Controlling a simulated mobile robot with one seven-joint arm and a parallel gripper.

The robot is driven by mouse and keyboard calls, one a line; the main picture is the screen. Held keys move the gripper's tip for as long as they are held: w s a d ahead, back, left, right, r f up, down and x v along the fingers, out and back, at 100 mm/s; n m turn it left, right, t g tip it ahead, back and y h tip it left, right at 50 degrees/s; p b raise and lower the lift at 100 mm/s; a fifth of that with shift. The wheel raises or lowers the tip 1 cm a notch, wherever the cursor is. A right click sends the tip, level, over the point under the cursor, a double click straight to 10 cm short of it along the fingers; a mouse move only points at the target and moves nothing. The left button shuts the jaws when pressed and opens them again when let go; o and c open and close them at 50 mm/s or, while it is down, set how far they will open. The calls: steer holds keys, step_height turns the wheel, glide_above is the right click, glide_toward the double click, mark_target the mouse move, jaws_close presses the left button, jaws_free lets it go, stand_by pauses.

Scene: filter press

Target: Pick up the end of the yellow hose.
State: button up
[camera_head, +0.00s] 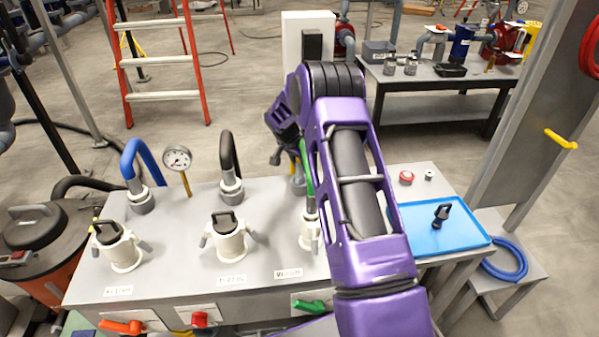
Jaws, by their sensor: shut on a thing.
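My gripper (284,148) is over the back edge of the grey bench, pointing down, at the far end of my purple arm. It is shut on the yellow hose (292,166), of which only a small piece shows just below the fingers. The rest of the hose and most of the grip are hidden by my arm and the green hose.
On the bench (190,252) stand a blue hose (129,158), a black hose (228,152), a green hose (305,165), a gauge (177,158) and white capped ports (228,240). A blue tray (458,222) lies at right. A grey column (525,120) rises beyond it.

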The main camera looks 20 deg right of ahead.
jaws_close()
